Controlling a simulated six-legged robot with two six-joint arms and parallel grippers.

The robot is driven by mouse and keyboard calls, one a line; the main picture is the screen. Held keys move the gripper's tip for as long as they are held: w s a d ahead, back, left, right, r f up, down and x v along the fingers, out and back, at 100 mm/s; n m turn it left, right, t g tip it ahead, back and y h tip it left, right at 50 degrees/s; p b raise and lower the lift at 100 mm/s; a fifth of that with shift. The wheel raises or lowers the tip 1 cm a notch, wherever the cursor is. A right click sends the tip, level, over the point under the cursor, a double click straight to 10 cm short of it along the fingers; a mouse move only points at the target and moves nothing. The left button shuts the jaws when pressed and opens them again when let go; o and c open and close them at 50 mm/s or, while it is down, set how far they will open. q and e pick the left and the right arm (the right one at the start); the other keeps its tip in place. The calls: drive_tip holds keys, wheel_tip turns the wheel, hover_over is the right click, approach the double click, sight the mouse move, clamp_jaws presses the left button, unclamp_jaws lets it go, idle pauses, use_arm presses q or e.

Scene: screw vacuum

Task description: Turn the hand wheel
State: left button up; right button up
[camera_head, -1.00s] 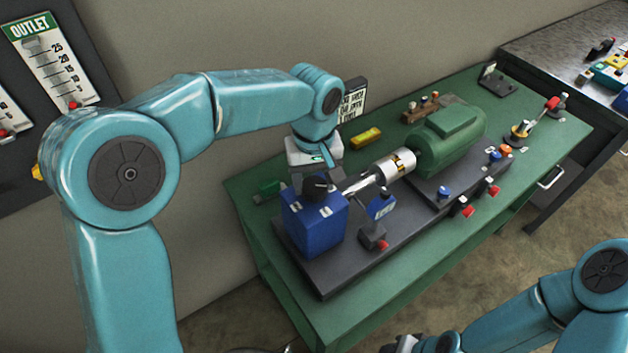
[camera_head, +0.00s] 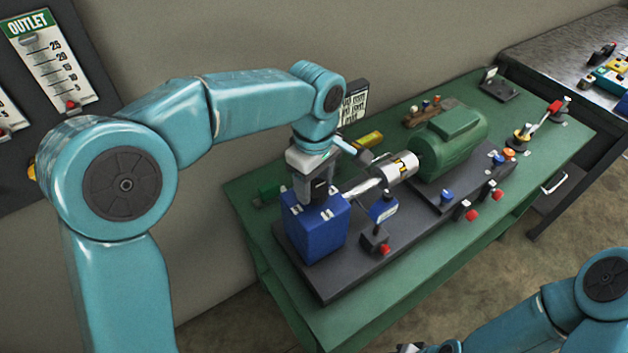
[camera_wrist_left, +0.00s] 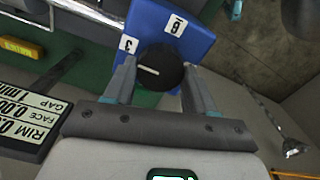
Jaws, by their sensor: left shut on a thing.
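The hand wheel, a round black knob with a white line (camera_wrist_left: 160,67), sits on top of a blue box (camera_head: 313,232). My left gripper (camera_head: 312,192) points down at the box top. In the left wrist view its two fingers (camera_wrist_left: 158,75) lie on either side of the knob and are shut on it. In the head view the gripper partly hides the knob. Of my right gripper (camera_head: 410,347), only a small part shows at the bottom edge.
A silver shaft (camera_head: 390,170) and a green motor (camera_head: 450,143) stand right of the box. The sign (camera_head: 354,104) is behind my left gripper. Green table (camera_head: 400,270) is bare in front.

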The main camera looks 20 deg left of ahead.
sight(316, 188)
use_arm(q)
drive_tip(key=shift+d+r, duration=0.1)
idle(0.3)
drive_tip(key=o, duration=1)
drive_tip(key=shift+o, duration=0.2)
drive_tip(key=shift+s+d, duration=0.1)
drive_tip(key=shift+r, duration=0.1)
wheel_tip(316, 188, up, 16)
drive_tip(key=p, duration=0.1)
drive_tip(key=shift+p, duration=0.4)
